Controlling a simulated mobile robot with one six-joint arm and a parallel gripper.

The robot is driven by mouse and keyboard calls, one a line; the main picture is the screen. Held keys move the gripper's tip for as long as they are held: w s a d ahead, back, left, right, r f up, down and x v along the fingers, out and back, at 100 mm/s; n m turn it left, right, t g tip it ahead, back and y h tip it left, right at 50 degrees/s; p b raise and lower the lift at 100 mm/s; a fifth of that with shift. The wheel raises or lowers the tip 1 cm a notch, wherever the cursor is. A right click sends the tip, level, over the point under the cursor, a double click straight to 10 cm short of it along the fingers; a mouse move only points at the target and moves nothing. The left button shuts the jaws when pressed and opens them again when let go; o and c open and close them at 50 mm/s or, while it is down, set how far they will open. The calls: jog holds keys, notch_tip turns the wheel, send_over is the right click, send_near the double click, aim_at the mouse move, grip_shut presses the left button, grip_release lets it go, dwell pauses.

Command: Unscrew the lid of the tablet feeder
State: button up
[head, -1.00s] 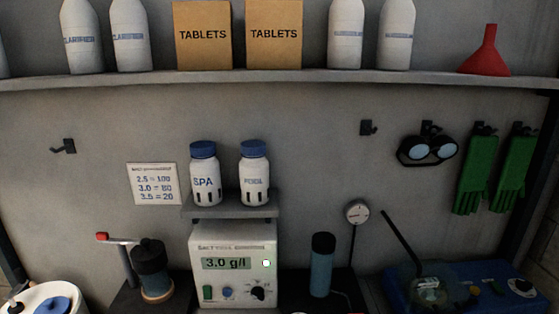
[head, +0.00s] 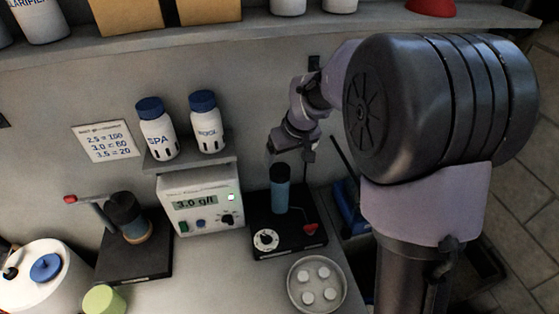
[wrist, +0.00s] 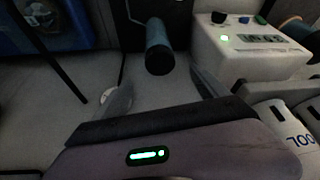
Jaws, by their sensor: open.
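A blue upright cylinder with a black lid (head: 279,171) stands on a black base (head: 262,245) with a white dial and a red lever; it appears to be the tablet feeder. The lid sits on its top. My gripper (head: 288,154) is just above and behind it in the head view, partly turned away. In the wrist view the feeder's dark lid (wrist: 160,62) lies beyond and between my gripper's (wrist: 163,92) two spread fingers. They hold nothing and appear apart from the lid.
A salt meter (head: 200,203) stands left of the feeder. Above it, SPA (head: 158,140) and POOL (head: 208,128) bottles with blue lids stand on a small shelf (head: 190,164). A round dish (head: 292,288) with several white tablets lies in front. A pump-like unit (head: 130,222) stands farther left.

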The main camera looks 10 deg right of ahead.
aim_at(280, 170)
jog(key=b+x, duration=0.1)
jog(key=x, duration=0.8)
jog(key=shift+w, duration=0.1)
